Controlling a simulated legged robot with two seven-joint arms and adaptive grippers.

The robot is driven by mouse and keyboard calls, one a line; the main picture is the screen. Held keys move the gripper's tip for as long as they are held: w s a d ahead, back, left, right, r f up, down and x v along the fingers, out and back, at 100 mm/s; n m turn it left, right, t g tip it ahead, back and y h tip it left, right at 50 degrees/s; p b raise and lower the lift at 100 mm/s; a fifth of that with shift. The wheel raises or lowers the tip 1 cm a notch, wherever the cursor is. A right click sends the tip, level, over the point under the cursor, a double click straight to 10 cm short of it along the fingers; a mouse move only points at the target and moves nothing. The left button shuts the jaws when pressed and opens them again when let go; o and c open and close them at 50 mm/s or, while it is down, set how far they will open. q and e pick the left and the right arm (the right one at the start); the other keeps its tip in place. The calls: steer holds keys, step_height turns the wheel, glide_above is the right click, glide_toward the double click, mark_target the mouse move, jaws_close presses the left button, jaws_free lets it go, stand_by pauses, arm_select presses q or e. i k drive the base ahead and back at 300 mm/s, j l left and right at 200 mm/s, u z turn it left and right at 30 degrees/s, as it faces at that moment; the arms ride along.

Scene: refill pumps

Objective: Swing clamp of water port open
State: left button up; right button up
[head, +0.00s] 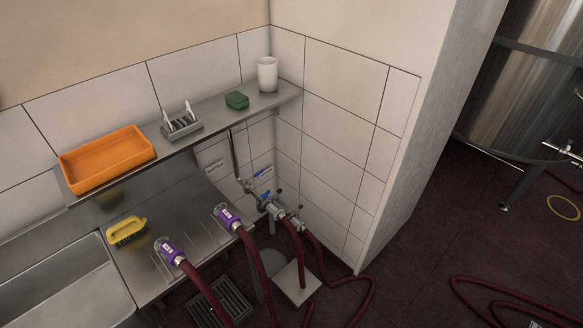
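A metal pipe (235,160) runs down the tiled wall below the shelf to the port fittings in the corner. A small blue piece (265,197) shows on the fittings. Two metal couplings sit there side by side, one left (275,208) and one right (297,224), with dark red hoses leading down from them. A white label (215,168) with blurred lettering is on the wall to the left. The clamp is too small to make out, and I cannot tell whether it is open or shut. Neither of my grippers is in view.
A steel shelf (205,125) above holds an orange tray (108,158), a grey rack, a green sponge and a white cup (267,74). Two purple-collared hose ends (229,217) and a yellow brush (126,231) lie on the counter. Hoses cross the floor; a wall corner stands at right.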

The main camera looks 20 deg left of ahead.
mark_target(279, 191)
steer(key=i+u, duration=0.1)
steer(key=u, duration=0.25)
steer(key=i+l+u, duration=0.1)
steer(key=u, duration=0.25)
steer(key=i+l+u, duration=0.1)
steer(key=u, duration=0.3)
